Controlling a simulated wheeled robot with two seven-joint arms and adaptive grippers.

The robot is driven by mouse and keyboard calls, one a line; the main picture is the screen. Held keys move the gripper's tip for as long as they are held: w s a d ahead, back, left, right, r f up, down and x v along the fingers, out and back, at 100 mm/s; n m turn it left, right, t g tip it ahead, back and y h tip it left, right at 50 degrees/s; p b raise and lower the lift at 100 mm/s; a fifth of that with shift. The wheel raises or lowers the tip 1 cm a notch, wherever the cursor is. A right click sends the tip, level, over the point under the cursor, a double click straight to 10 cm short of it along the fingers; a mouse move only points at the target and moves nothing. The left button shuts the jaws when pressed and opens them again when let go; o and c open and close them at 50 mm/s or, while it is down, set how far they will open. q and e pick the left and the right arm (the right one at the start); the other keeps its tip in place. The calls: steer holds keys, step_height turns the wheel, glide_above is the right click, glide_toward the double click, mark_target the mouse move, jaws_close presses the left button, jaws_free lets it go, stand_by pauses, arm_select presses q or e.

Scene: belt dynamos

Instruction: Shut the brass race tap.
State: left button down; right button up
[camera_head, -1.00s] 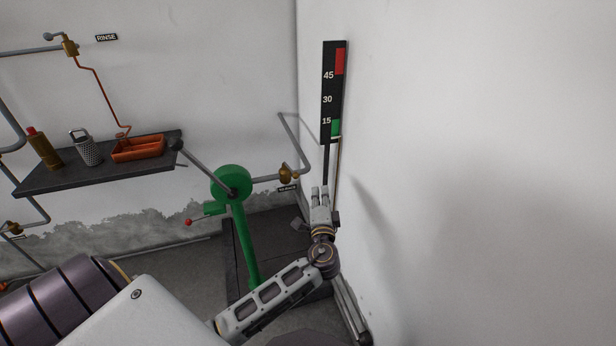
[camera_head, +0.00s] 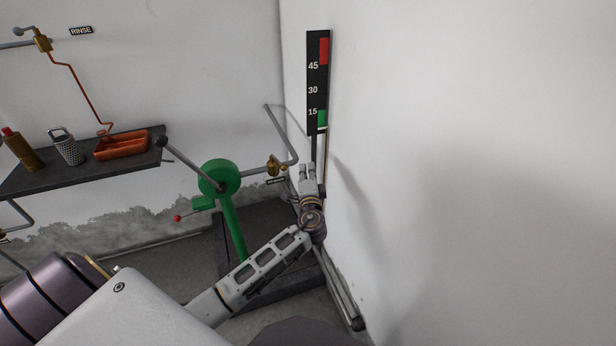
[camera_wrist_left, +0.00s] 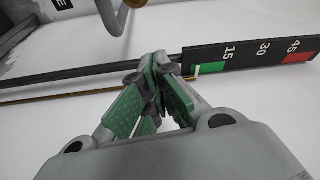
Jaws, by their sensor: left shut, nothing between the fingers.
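A small brass tap (camera_head: 274,167) sits on a grey pipe near the room's corner, right of a green wheel-like machine (camera_head: 219,178). A small dark label (camera_head: 276,181) hangs below it, too small to read. My left gripper (camera_head: 308,167) is shut and empty, just right of the tap in the head view and close to the right wall. In the left wrist view its green-padded fingers (camera_wrist_left: 160,62) meet, and a brass part with a grey pipe end (camera_wrist_left: 115,14) shows at the top, apart from them. My right gripper is out of view.
A black gauge board (camera_head: 317,85) marked 15, 30 and 45 hangs on the right wall, with a thin rod below it. A dark shelf (camera_head: 85,172) holds an orange tray (camera_head: 121,146), a grater (camera_head: 67,149) and a bottle (camera_head: 22,150). A brass rinse tap (camera_head: 42,41) is above.

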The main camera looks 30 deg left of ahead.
mark_target(278, 162)
arm_select(q)
steer(key=a, duration=0.2)
steer(key=a+p, duration=0.1)
steer(key=a, duration=0.1)
steer(key=shift+s+a+f, duration=0.1)
steer(key=shift+s+f, duration=0.15)
steer(key=shift+f, duration=0.05)
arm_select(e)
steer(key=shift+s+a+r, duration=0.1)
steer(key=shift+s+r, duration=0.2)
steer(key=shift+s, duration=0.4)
